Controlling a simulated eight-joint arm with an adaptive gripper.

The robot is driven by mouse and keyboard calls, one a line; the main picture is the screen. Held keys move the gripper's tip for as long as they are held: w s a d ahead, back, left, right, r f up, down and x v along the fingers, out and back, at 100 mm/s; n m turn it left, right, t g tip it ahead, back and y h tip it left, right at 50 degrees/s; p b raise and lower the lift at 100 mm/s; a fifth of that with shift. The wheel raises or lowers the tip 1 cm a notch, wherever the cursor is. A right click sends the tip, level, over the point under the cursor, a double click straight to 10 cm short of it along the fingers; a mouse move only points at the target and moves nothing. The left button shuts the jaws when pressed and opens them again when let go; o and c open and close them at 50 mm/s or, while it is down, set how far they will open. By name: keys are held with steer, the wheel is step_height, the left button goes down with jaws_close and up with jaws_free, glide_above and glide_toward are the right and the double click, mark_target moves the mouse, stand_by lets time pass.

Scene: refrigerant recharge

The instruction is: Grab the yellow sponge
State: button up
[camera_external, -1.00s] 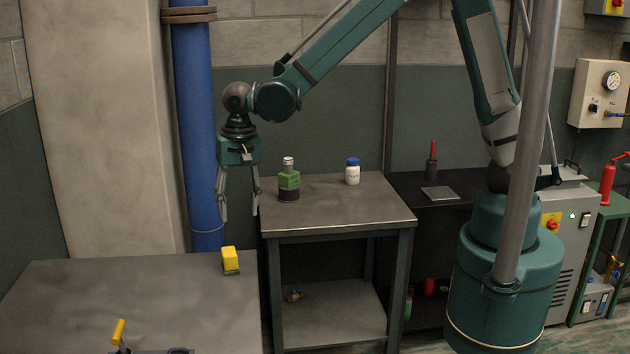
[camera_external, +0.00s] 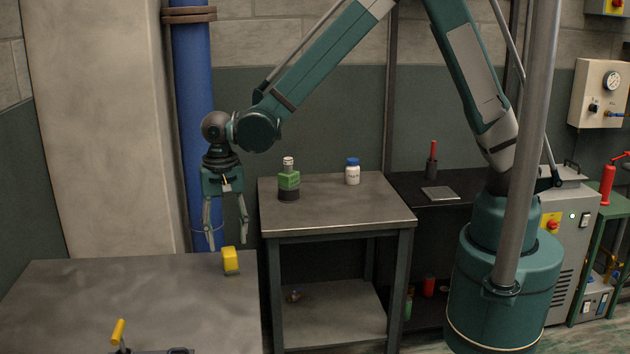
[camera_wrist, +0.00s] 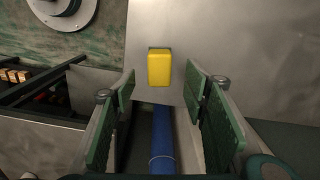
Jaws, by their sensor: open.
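The yellow sponge (camera_external: 230,260) stands near the back right corner of the grey left table (camera_external: 130,295). Its lower part looks dark in the external view. In the wrist view the yellow sponge (camera_wrist: 160,68) shows whole, ahead of the fingers and roughly centred between them. My gripper (camera_external: 228,247) hangs pointing down, open and empty, with its fingertips close to the sponge in the picture. In the wrist view my gripper (camera_wrist: 160,90) has its two green finger pads wide apart. I cannot tell whether a finger touches the sponge.
A second table (camera_external: 340,210) stands to the right, holding a green bottle (camera_external: 289,180) and a white jar with a blue lid (camera_external: 352,172). A blue pipe (camera_external: 194,110) rises behind the gripper. A yellow-handled tool (camera_external: 118,332) is at the left table's front. The table's middle is clear.

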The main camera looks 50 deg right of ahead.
mark_target(229, 251)
steer(key=shift+f, duration=1.05)
steer(key=shift+f, duration=2.6)
steer(key=shift+c, duration=0.3)
steer(key=c, duration=1)
steer(key=shift+s, duration=0.1)
steer(key=shift+c, duration=0.3)
